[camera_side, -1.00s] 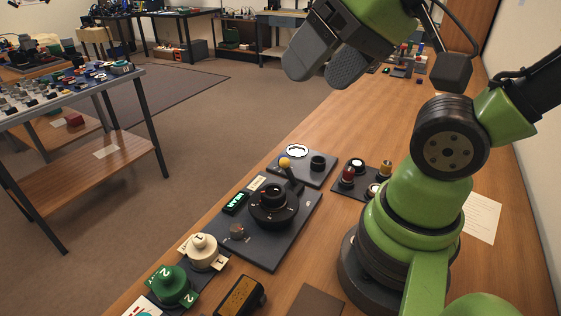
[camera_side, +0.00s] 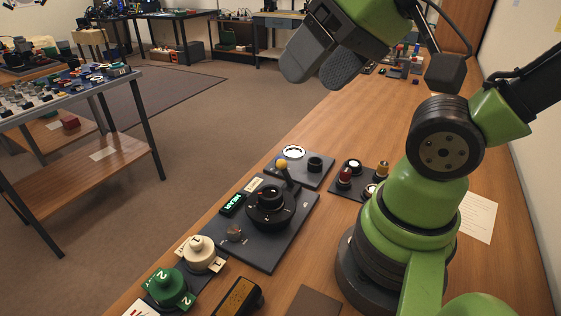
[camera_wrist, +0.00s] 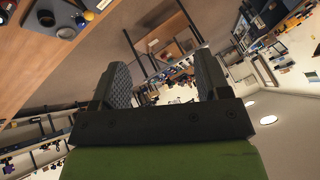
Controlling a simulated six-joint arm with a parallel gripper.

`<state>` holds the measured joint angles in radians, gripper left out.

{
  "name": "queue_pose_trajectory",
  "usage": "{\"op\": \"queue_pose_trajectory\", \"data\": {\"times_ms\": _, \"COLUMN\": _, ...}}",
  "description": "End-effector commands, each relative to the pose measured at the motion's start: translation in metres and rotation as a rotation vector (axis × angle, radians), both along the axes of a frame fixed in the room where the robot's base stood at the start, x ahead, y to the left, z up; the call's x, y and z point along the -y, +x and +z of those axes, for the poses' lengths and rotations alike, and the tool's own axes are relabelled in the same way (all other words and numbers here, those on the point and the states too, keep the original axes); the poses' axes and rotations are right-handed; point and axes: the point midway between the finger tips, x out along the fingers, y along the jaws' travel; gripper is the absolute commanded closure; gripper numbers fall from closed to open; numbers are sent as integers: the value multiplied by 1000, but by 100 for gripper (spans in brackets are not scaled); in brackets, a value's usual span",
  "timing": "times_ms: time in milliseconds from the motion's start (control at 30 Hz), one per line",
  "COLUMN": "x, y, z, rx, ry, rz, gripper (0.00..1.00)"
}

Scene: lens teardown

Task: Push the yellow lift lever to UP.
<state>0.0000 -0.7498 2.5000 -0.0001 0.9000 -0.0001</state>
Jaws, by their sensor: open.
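The yellow lift lever (camera_side: 282,165) is a small yellow ball on a dark stalk. My gripper (camera_side: 322,75) is high above the table, well up and to the right of the lever, and touches nothing. Its grey fingers are apart and empty. In the wrist view, the two fingers (camera_wrist: 163,85) are open with the room between them.
Numbered white (camera_side: 199,252) and green (camera_side: 169,287) knobs stand in front. A green-lit display (camera_side: 232,204) is beside the dial.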

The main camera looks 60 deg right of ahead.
Motion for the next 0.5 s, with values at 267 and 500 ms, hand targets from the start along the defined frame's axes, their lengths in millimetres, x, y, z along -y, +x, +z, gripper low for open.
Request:
{"op": "queue_pose_trajectory", "data": {"times_ms": 267, "x": 10, "y": 28, "z": -1, "rx": -136, "ry": -101, "rz": 66, "gripper": 49}}
{"op": "queue_pose_trajectory", "data": {"times_ms": 500, "x": 39, "y": 85, "z": -24, "rx": -406, "ry": -267, "rz": 224, "gripper": 49}}
